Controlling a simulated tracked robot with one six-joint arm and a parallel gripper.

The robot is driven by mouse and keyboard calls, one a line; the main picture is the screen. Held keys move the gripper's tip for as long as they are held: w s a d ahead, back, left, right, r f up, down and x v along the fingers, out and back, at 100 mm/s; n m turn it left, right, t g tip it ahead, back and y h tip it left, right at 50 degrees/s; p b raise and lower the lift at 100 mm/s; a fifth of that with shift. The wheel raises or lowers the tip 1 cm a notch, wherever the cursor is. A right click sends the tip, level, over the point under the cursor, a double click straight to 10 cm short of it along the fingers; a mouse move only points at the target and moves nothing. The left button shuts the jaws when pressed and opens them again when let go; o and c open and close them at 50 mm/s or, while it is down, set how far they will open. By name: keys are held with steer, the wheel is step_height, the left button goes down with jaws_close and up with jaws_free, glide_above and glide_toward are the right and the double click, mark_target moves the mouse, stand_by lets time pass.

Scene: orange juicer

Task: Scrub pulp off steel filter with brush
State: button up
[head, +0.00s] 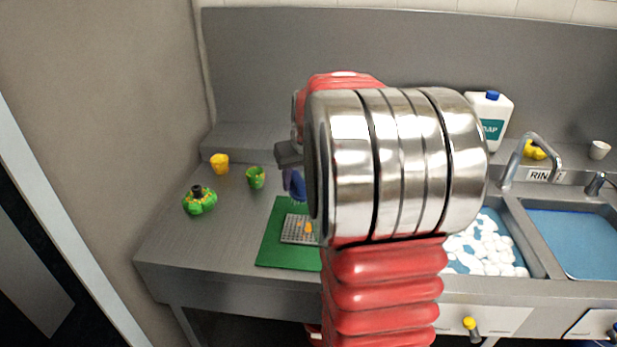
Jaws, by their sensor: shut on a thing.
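The steel filter (292,234) is a grey perforated plate lying on a green mat (276,253). Orange pulp (308,227) sits on it, towards the right. My gripper (289,158) is above the back of the mat and largely hidden behind my own arm. It is shut on a blue-purple thing (294,183), seemingly the brush, which hangs below the jaws. The blue thing appears just behind and above the filter; I cannot tell whether it touches anything. The filter's right edge and part of the mat are hidden by my arm.
Right are a foamy sink (485,245), a rinse sink (575,240), a faucet (530,150) and a soap bottle (493,118). The counter's front left is clear.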

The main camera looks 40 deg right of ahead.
steer(key=shift+s+d, duration=0.5)
steer(key=shift+d, duration=0.1)
